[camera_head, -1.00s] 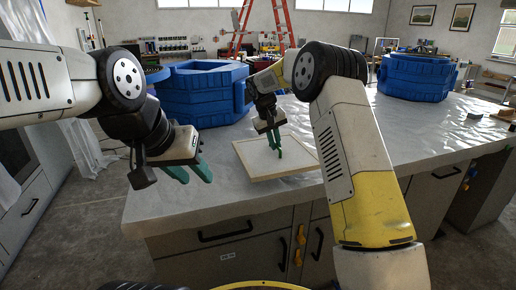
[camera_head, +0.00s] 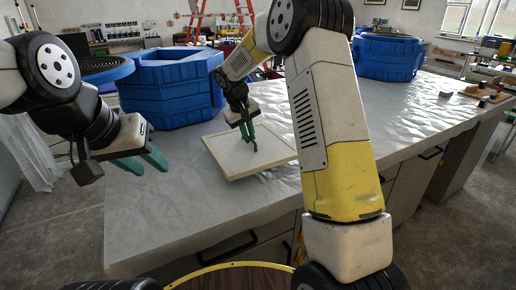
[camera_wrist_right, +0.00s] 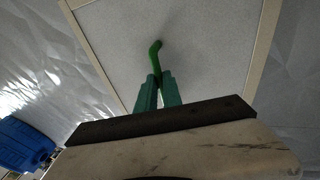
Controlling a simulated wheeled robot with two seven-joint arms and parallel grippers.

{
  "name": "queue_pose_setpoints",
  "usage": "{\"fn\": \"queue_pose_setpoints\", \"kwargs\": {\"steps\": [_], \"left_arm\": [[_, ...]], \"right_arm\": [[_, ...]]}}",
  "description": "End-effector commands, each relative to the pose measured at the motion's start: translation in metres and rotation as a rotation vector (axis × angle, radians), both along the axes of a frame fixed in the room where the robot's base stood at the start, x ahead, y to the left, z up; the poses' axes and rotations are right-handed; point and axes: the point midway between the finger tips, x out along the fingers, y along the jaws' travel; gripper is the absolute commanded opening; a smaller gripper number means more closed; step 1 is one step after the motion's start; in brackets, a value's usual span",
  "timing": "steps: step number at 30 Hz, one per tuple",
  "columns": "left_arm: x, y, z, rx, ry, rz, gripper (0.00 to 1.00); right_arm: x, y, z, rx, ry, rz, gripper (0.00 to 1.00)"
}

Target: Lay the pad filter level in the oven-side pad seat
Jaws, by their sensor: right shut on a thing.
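The pad filter (camera_head: 222,149) is a pale square panel with a light frame and a green handle (camera_wrist_right: 155,54). It is at the counter's near middle in the head view; I cannot tell whether it touches the top. My right gripper (camera_head: 248,138) comes down from above, its green fingers shut on the handle. The right wrist view shows these fingers (camera_wrist_right: 158,82) at the handle's base, with the panel (camera_wrist_right: 190,40) beyond. My left gripper (camera_head: 149,168) hangs at the left with its fingers apart and empty. I cannot make out the oven-side pad seat.
A big blue tub (camera_head: 165,95) stands behind the pad filter, with a round blue rim and dark grille (camera_head: 100,70) to its left. Another blue tub (camera_head: 388,57) stands at the back right. The white-covered counter (camera_head: 425,120) is mostly clear between. Small items (camera_head: 485,92) lie far right.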

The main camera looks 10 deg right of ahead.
Motion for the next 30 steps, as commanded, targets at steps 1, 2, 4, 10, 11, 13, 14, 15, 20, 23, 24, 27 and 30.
{"fn": "queue_pose_setpoints", "kwargs": {"steps": [1, 2, 4, 10, 11, 13, 14, 15, 20, 23, 24, 27, 30], "left_arm": [[0.000, 0.000, 0.000, 0.000, 0.000, 0.000, 0.36], [0.000, 0.000, 0.000, 0.000, 0.000, 0.000, 0.36], [0.000, 0.000, 0.000, 0.000, 0.000, 0.000, 0.36], [0.000, 0.000, 0.000, 0.000, 0.000, 0.000, 0.36], [0.000, 0.000, 0.000, 0.000, 0.000, 0.000, 0.36], [0.000, 0.000, 0.000, 0.000, 0.000, 0.000, 0.36], [0.000, 0.000, 0.000, 0.000, 0.000, 0.000, 0.36], [0.000, 0.000, 0.000, 0.000, 0.000, 0.000, 0.36], [0.000, 0.000, 0.000, 0.000, 0.000, 0.000, 0.36], [0.000, 0.000, 0.000, 0.000, 0.000, 0.000, 0.36], [0.000, 0.000, 0.000, 0.000, 0.000, 0.000, 0.36], [0.000, 0.000, 0.000, 0.000, 0.000, 0.000, 0.36], [0.000, 0.000, 0.000, 0.000, 0.000, 0.000, 0.36]], "right_arm": [[-0.012, -0.011, 0.000, -0.001, 0.000, -0.002, 0.00], [-0.018, -0.015, -0.001, -0.001, 0.001, -0.003, 0.00], [-0.031, -0.025, -0.003, -0.001, 0.000, -0.001, 0.00], [-0.052, -0.041, -0.006, -0.001, -0.001, 0.000, 0.00], [-0.053, -0.042, -0.006, 0.000, -0.002, 0.000, 0.00], [-0.056, -0.044, -0.006, -0.001, -0.001, 0.000, 0.00], [-0.057, -0.045, -0.006, -0.001, -0.001, 0.000, 0.00], [-0.060, -0.048, -0.007, -0.001, -0.001, -0.001, 0.00], [-0.062, -0.048, -0.031, -0.001, 0.003, 0.001, 0.00], [-0.061, -0.048, -0.042, -0.001, 0.001, 0.001, 0.00], [-0.061, -0.048, -0.043, -0.001, 0.000, 0.001, 0.00], [-0.061, -0.048, -0.042, -0.001, -0.001, 0.000, 0.00], [-0.061, -0.048, -0.042, -0.001, -0.001, 0.000, 0.00]]}}
